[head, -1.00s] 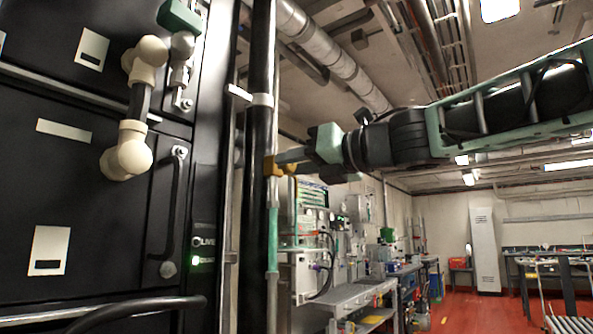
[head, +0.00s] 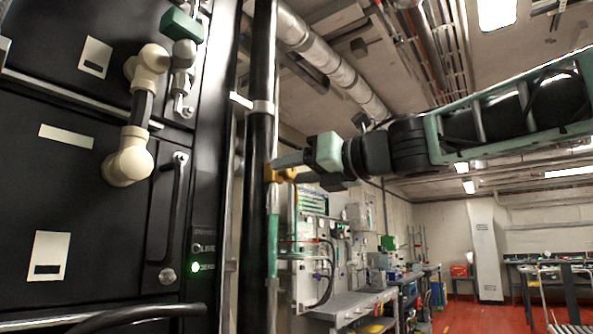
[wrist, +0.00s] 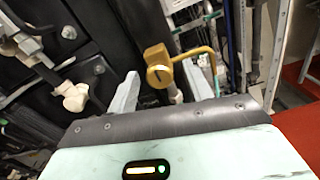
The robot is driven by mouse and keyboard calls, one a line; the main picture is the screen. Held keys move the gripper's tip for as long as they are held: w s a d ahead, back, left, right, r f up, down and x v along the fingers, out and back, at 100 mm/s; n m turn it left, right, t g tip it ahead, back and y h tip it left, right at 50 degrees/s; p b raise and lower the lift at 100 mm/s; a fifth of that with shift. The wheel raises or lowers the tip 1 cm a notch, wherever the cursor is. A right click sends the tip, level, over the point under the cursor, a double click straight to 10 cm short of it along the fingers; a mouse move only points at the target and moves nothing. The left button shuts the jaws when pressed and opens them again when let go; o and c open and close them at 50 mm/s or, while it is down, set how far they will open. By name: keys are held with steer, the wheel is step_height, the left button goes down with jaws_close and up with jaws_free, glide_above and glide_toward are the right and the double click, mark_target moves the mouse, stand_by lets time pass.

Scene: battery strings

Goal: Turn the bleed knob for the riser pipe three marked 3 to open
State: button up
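A brass bleed knob (head: 270,172) with a curved brass spout sits on a black vertical riser pipe (head: 262,75) in the head view. No number 3 marking is legible. My gripper (head: 284,161) reaches the knob from the right. In the wrist view the brass knob (wrist: 158,70) stands between the tips of my gripper (wrist: 160,88), with a dark slot on its face. The fingers are apart, one on each side, with visible gaps to the knob. The brass spout (wrist: 203,55) bends beside the right finger.
A black cabinet (head: 75,200) with cream pipe elbows (head: 128,165) and a bar handle (head: 172,220) stands left of the pipe. A pipe bracket (head: 262,106) is above the knob. Workbenches (head: 350,305) stand behind. Red floor (head: 465,313) is open at right.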

steer(key=shift+d, duration=0.1)
steer(key=b+v, duration=0.8)
steer(key=v, duration=0.9)
steer(key=shift+s, duration=0.15)
